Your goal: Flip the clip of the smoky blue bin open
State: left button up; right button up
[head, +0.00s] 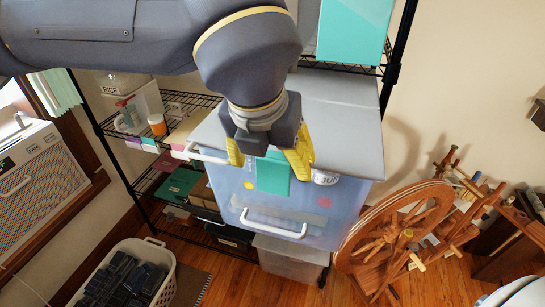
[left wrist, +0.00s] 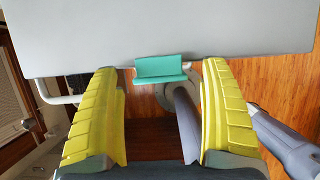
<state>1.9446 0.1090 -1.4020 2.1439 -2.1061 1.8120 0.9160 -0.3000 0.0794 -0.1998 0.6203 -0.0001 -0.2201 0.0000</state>
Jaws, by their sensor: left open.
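The smoky blue bin (head: 335,206) stands on the wire rack, see-through in front, with a grey lid (head: 345,115). Its teal clip (head: 273,173) hangs from the lid's front edge down over the front face. My left gripper (head: 268,158) is open above and in front of the clip, one yellow finger on each side of it. In the left wrist view, the clip (left wrist: 161,68) lies at the lid's edge (left wrist: 165,35), between and beyond the two fingers of the gripper (left wrist: 162,85). I cannot tell whether a finger touches it. My right gripper is out of view.
The bin has a white front handle (head: 273,226) and a white side handle (head: 205,155). A wooden spinning wheel (head: 400,240) stands close at right. A basket of dark items (head: 125,275) sits on the floor at left. A teal box (head: 352,30) is on the shelf above.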

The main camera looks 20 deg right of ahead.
pick_arm(q)
jog(key=shift+c, duration=0.2)
jog(key=c, duration=1.4)
